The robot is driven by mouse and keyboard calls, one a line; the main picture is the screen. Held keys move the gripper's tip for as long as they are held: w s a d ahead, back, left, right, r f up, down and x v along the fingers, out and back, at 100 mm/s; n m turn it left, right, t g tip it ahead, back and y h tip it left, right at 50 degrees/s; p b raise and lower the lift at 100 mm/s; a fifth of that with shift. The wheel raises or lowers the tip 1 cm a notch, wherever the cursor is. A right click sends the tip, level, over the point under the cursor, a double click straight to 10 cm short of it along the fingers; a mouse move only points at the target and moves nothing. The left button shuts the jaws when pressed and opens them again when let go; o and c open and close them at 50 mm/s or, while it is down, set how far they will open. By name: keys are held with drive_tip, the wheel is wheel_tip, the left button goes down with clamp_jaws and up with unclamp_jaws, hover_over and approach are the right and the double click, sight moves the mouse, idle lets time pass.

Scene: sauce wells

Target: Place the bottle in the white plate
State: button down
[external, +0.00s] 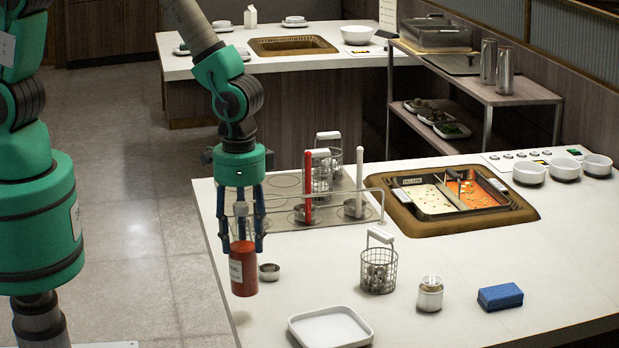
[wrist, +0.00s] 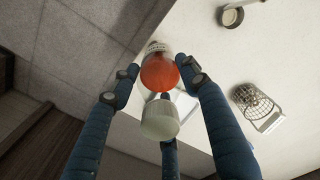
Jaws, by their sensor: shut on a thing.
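The bottle (external: 243,270) is red with a pale label and a whitish cap. My gripper (external: 241,246) points down and is shut on its upper part, holding it upright near the counter's left edge. I cannot tell how far its base is above the counter. In the wrist view, the fingers (wrist: 159,80) surround the red bottle (wrist: 158,71), and its cap (wrist: 160,120) faces the camera. The square white plate (external: 331,328) lies on the counter, right of and nearer the camera than the bottle, and looks empty. In the wrist view it is mostly hidden behind the bottle and fingers.
A small metal cup (external: 269,272) stands close right of the bottle. A wire basket (external: 379,270), a lidded jar (external: 430,294) and a blue sponge (external: 500,296) are farther right. Sauce wells (external: 450,200) and a metal rail (external: 325,196) lie behind.

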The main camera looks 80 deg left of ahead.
drive_tip(key=shift+w+d+p, duration=0.15)
drive_tip(key=shift+w+d, duration=0.15)
drive_tip(key=shift+d, duration=0.35)
drive_tip(key=shift+w+d+p, duration=0.1)
drive_tip(key=shift+w+d, duration=0.15)
drive_tip(key=shift+d, duration=0.35)
drive_tip(key=shift+w+d+p, duration=0.15)
drive_tip(key=shift+w+d, duration=0.15)
drive_tip(key=shift+d, duration=0.35)
drive_tip(key=w+d+f+b, duration=0.1)
drive_tip(key=w+d, duration=0.8)
drive_tip(key=w, duration=0.4)
drive_tip(key=shift+f, duration=0.25)
drive_tip(key=shift+w, duration=0.1)
drive_tip(key=shift+f+b, duration=0.35)
drive_tip(key=shift+f, duration=1.5)
drive_tip(key=c, duration=0.9)
unclamp_jaws()
